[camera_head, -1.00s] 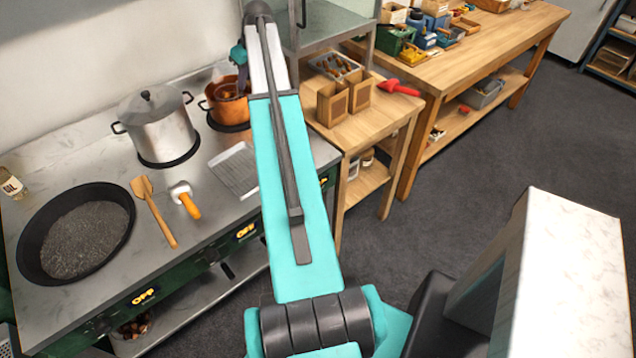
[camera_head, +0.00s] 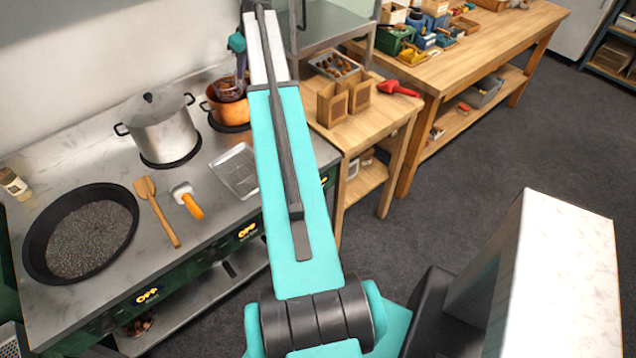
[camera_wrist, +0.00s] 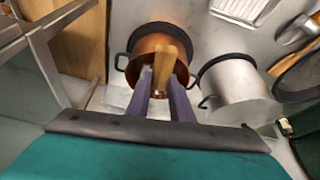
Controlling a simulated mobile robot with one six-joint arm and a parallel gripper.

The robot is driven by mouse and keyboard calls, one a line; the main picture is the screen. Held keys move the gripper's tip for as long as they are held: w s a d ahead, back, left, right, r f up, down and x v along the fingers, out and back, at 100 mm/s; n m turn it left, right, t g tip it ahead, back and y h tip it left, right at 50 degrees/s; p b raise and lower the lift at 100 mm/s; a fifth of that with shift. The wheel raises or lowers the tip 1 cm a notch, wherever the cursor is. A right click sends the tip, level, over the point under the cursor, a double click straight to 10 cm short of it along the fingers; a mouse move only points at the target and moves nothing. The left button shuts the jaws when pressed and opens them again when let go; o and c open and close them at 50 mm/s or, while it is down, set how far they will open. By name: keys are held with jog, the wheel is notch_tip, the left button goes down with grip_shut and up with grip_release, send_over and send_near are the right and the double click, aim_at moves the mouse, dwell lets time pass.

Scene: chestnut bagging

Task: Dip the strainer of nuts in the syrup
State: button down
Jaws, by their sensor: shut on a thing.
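The copper pot (camera_head: 214,108) stands on the rear burner of the stove, left of my arm. In the wrist view the copper pot (camera_wrist: 126,62) lies straight beyond my fingers. The strainer's basket (camera_head: 230,88) shows dark brown contents and sits at or just above the pot's rim. My gripper (camera_wrist: 161,92) is shut on the strainer's wooden handle (camera_wrist: 164,66). In the head view, my arm hides most of the gripper. In the wrist view, the handle and fingers cover the basket. The syrup's surface is not clearly visible.
A lidded steel pot (camera_head: 160,130) stands close left of the copper pot. A wire rack tray (camera_head: 236,172), wooden spatula (camera_head: 158,210), orange-handled tool (camera_head: 187,200) and wide black pan (camera_head: 80,233) are nearer. A side table (camera_head: 375,128) with wooden boxes is at right.

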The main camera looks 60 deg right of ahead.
jog(key=shift+r+p, duration=1.3)
jog(key=shift+r, duration=1.65)
